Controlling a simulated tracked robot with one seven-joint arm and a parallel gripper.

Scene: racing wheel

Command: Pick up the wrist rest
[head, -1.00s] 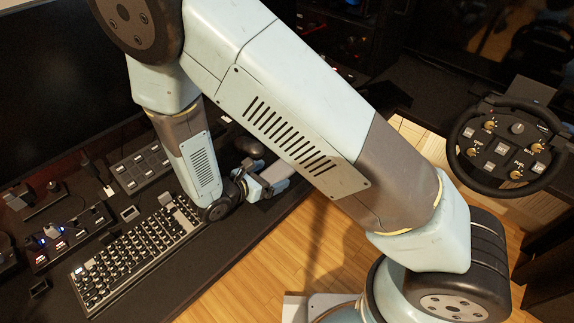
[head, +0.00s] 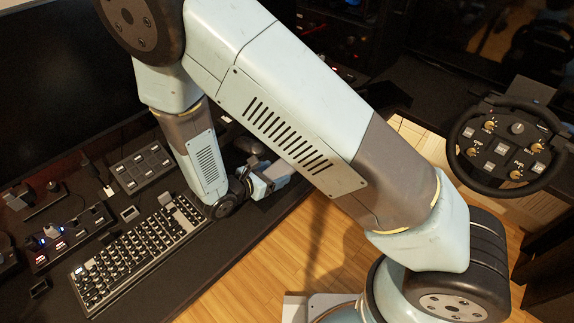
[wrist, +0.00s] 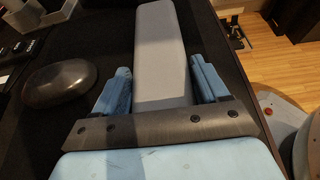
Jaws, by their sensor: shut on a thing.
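The wrist rest (wrist: 161,45) is a long, smooth grey bar. In the wrist view it lies lengthwise between the two blue fingers of my gripper (wrist: 163,86), and its near end reaches back toward the palm. My gripper is shut on it. In the head view my gripper (head: 266,184) is small, over the desk's front edge, right of the keyboard's upper end.
A dark rounded mouse (wrist: 60,83) lies left of my gripper. The keyboard (head: 138,250) and a button box (head: 141,167) are on the black desk (head: 235,240). A racing wheel (head: 510,146) stands at the right. Wooden floor (head: 275,265) lies beyond the desk edge.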

